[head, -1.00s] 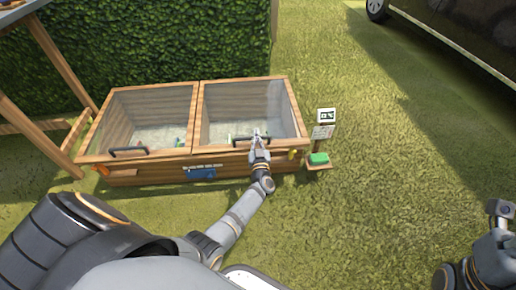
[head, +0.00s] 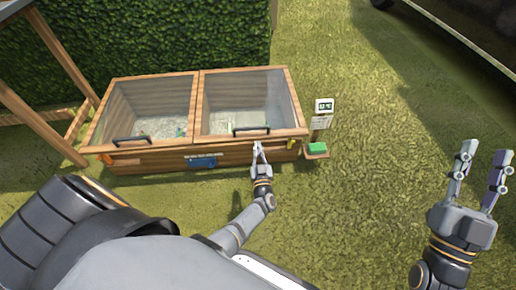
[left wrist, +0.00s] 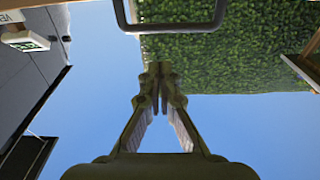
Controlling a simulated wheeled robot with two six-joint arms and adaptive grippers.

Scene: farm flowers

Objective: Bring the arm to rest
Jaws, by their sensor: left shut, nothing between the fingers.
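My left gripper (head: 258,146) is shut and empty, just in front of the wooden cold frame (head: 150,161) and below its right lid's dark handle (head: 251,131). In the left wrist view its fingertips (left wrist: 160,72) meet, with a dark handle (left wrist: 172,27) above them and apart from them. My right gripper (head: 482,168) is raised over the grass at the right, its two fingers apart with nothing between them.
The cold frame has two glazed lids that look down, with another handle (head: 132,141) on the left one. A small sign post (head: 323,106) with a green block (head: 317,147) stands at its right end. A hedge (head: 150,40) is behind. Open grass (head: 370,150) lies to the right.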

